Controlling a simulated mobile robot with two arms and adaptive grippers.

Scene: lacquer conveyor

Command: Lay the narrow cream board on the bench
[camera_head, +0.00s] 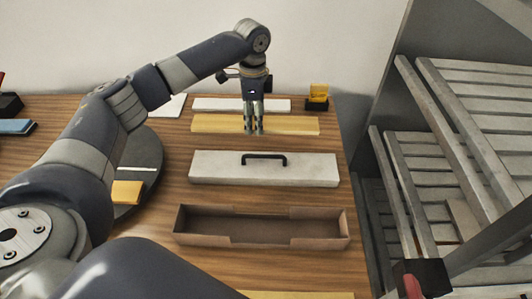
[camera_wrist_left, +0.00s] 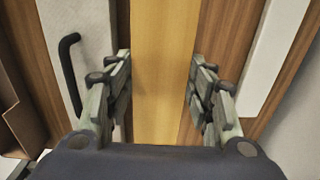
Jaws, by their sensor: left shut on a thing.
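A long, narrow yellow-cream board (camera_head: 292,126) lies crosswise toward the back of the wooden bench (camera_head: 175,188). My left gripper (camera_head: 253,131) points straight down at its middle and is shut on it. In the left wrist view the board (camera_wrist_left: 163,70) runs between the two fingers of the gripper (camera_wrist_left: 160,88), one at each long edge. I cannot tell whether the board touches the bench or is slightly raised.
A narrow white board (camera_head: 222,104) lies behind. In front are a white lid with a black handle (camera_head: 263,157) and an open brown box (camera_head: 262,226). A dark round plate (camera_head: 145,165) is left. A yellow-and-black holder (camera_head: 317,98) stands back right. Slatted racks (camera_head: 470,110) rise right.

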